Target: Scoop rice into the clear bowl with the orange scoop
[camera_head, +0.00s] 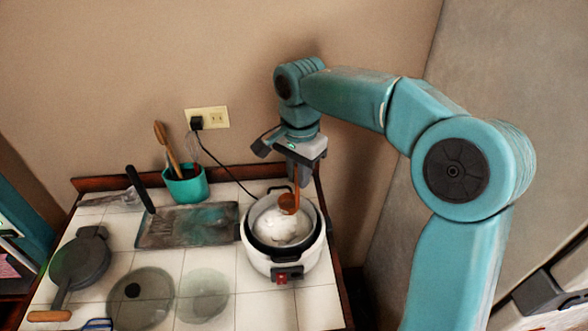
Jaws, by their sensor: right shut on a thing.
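My right gripper (296,168) points down above the rice cooker (285,264) and is shut on the orange scoop (289,203). Whether the scoop touches the rice or holds any is too small to tell. The cooker is open, white, with a red switch at its front. The clear bowl (204,296) stands on the tiles left of the cooker and looks empty. My left gripper is not in view.
A glass lid (143,299) with a black knob lies left of the bowl. A dark pan (79,263), a flat tray (187,226) and a teal utensil cup (186,186) stand farther left and back. A black cord runs from the wall outlet (207,118) toward the cooker.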

